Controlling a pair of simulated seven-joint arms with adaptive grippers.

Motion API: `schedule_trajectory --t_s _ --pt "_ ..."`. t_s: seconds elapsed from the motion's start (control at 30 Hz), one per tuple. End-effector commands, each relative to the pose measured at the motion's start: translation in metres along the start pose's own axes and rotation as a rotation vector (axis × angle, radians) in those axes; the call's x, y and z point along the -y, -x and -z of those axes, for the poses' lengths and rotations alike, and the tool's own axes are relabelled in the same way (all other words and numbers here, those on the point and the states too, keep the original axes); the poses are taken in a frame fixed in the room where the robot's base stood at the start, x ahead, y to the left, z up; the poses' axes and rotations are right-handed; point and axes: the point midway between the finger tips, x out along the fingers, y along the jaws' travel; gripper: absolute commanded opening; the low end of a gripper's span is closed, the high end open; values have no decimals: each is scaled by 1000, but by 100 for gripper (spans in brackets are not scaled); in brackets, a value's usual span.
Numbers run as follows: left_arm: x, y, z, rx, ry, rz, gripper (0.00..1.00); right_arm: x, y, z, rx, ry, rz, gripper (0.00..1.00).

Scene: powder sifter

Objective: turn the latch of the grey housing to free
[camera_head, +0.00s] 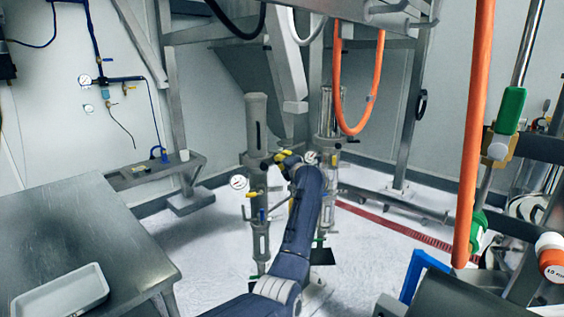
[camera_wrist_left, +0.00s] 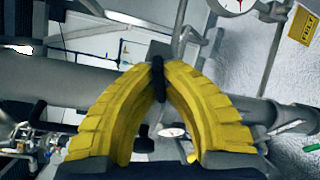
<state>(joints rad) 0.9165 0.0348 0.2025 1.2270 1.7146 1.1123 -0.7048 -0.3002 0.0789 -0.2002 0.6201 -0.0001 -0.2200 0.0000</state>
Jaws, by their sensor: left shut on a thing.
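A grey cylindrical housing (camera_head: 257,125) stands upright in the middle of the head view, with a second, similar column (camera_head: 327,125) to its right. My left gripper (camera_head: 283,157) reaches in between them at the upper end of my dark blue arm. In the left wrist view, the yellow fingers of my left gripper (camera_wrist_left: 158,70) are shut on a small black latch handle (camera_wrist_left: 158,82). The handle stands between the fingertips, in front of the grey housing (camera_wrist_left: 75,80), which lies across that view. The latch's base is partly hidden by the fingers. My right gripper is not in view.
A pressure gauge (camera_head: 239,182) sits left of the housing. A steel table (camera_head: 105,225) with a pale tray (camera_head: 60,295) stands at lower left. Orange hoses (camera_head: 478,130) hang at the right. The white floor (camera_head: 190,245) left of the housing is clear.

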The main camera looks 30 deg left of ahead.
Motion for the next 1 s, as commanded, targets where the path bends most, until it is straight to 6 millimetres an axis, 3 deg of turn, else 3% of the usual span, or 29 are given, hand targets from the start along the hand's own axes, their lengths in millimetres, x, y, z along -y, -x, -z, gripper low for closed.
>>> schedule_trajectory --t_s 1.0 --pt "-1 0 0 1 912 201 0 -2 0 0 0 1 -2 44"
